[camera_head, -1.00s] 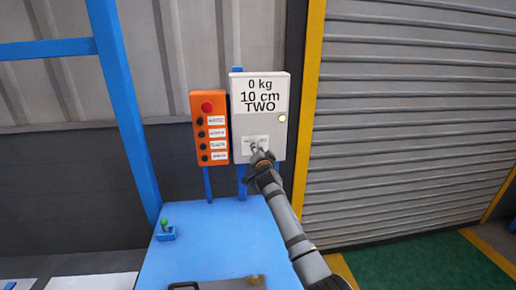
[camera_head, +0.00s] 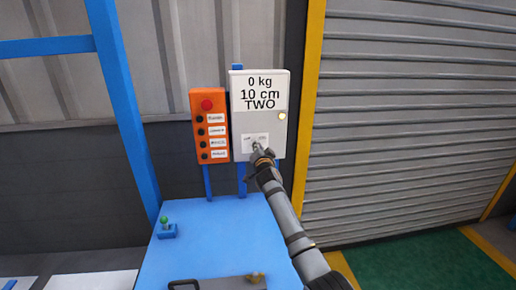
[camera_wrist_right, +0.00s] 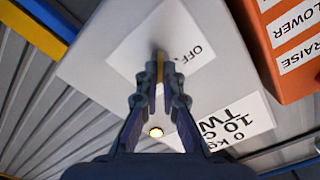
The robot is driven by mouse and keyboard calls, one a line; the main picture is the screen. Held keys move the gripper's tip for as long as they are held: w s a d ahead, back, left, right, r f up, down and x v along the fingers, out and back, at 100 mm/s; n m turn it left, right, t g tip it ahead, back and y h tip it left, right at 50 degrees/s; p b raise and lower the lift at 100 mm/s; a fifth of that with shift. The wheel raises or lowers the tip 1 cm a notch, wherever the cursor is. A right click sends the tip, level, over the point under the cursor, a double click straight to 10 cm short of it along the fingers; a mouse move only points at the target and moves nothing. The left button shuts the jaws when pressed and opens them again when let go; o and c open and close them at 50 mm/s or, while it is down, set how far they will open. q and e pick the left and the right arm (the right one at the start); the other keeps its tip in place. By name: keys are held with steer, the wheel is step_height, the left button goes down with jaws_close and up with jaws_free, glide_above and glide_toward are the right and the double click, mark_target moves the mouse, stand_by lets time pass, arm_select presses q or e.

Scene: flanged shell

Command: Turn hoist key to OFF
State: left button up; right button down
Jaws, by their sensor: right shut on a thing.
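The hoist key (camera_wrist_right: 160,62) is on a white label plate (camera_wrist_right: 163,40) low on the front of the grey control box (camera_head: 271,124). The label reads OFF on one side of the key in the right wrist view; its other side is hidden there. My right gripper (camera_head: 258,150) is at the key, and in the right wrist view its fingers (camera_wrist_right: 160,85) are closed around it. The key's exact angle is hard to tell. The box display reads 0 kg, 10 cm, TWO, and a small lamp (camera_head: 282,116) on the box is lit. My left gripper is not in view.
An orange button box (camera_head: 208,127) with a red button (camera_head: 207,105) stands just left of the control box. A blue table (camera_head: 210,235) below carries a small green-topped lever (camera_head: 166,222). A blue post (camera_head: 120,100) rises at left. A roller shutter (camera_head: 420,110) is at right.

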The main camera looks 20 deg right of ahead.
steer(key=shift+w+a+n+p, duration=0.15)
steer(key=shift+n+p, duration=0.2)
steer(key=shift+n, duration=2.5)
steer(key=shift+s+a+n+p, duration=0.1)
steer(key=shift+a+n+p, duration=0.2)
steer(key=shift+n, duration=2.6)
steer(key=shift+w+a+n+p, duration=0.1)
steer(key=shift+n+p, duration=0.3)
steer(key=shift+n, duration=2.45)
steer(key=c, duration=1.5)
jaws_free()
